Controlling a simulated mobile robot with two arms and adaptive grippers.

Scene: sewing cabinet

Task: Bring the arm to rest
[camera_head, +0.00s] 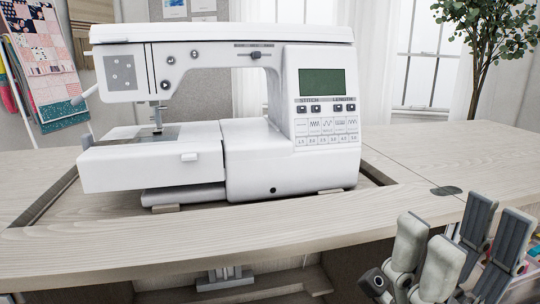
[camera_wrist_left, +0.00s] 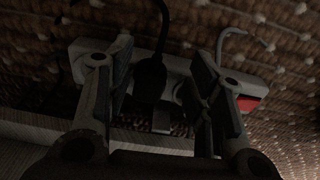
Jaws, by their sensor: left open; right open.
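My right gripper (camera_head: 496,222) shows at the lower right of the head view, by the front right edge of the sewing table. Its fingers are apart and nothing shows between them. My left gripper (camera_wrist_left: 164,68) shows only in the left wrist view, with its fingers spread open. A pale power strip (camera_wrist_left: 179,68) with a red switch (camera_wrist_left: 248,103) lies beyond and between those fingers. A black plug with a cord (camera_wrist_left: 150,75) is at the strip. The wrist view is dark, so I cannot tell whether the fingers touch the strip or plug.
A white sewing machine (camera_head: 180,165) sits in the recess of the wooden table (camera_head: 400,215). The table's right part is clear. Fabric swatches (camera_head: 45,60) hang at the left, and a plant (camera_head: 490,30) stands behind at the right. A brown woven surface (camera_wrist_left: 285,150) surrounds the strip.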

